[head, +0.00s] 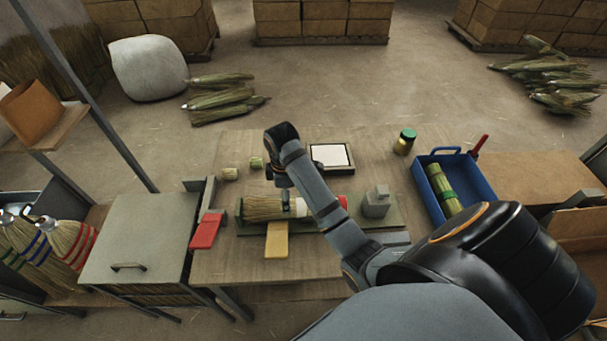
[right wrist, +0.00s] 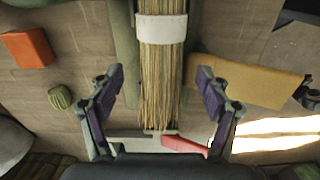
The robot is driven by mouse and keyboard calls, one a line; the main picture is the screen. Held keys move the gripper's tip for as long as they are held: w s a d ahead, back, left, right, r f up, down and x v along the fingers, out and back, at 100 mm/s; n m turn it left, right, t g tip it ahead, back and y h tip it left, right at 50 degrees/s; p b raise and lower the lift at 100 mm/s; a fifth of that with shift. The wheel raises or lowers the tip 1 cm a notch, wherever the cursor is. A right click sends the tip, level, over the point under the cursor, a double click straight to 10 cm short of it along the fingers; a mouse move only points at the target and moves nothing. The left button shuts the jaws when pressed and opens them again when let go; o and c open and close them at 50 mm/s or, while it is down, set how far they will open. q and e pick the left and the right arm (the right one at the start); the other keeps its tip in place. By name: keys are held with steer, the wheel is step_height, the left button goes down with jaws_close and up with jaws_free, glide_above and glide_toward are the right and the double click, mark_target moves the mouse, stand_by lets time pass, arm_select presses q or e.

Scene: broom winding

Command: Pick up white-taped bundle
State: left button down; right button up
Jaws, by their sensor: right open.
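The white-taped bundle (head: 263,208) of straw lies across the board on the table, with its white tape band (head: 301,206) partly beside my right forearm. In the right wrist view the straw (right wrist: 160,78) runs down between the fingers, with the white band (right wrist: 162,29) beyond the fingertips. My right gripper (right wrist: 159,92) is open, one finger on each side of the loose straw, with gaps showing on both sides. In the head view my right gripper (head: 281,180) is just above the bundle, partly hidden by its own wrist. My left gripper is not in view.
A yellow block (head: 277,241) and a red piece (head: 206,232) lie near the bundle. A grey metal block (head: 376,203) stands to its right. A blue tray (head: 480,178) holds a green-banded bundle (head: 444,188). A jar (head: 404,142) and white pad (head: 331,155) stand behind.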

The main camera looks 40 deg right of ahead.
mark_target(297, 208)
step_height(297, 208, down, 2)
steer(key=shift+s+a+f+b, duration=0.15)
steer(key=shift+f+b, duration=0.1)
steer(key=shift+b, duration=0.95)
step_height(297, 208, down, 2)
steer(key=shift+w+f, duration=0.2)
steer(key=shift+s, duration=0.1)
steer(key=shift+c, duration=0.5)
steer(key=c, duration=1.2)
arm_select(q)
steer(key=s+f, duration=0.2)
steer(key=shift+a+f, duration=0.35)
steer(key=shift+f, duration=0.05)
arm_select(e)
steer(key=shift+o, duration=0.2)
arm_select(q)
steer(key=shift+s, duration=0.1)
arm_select(e)
steer(key=shift+r, duration=0.2)
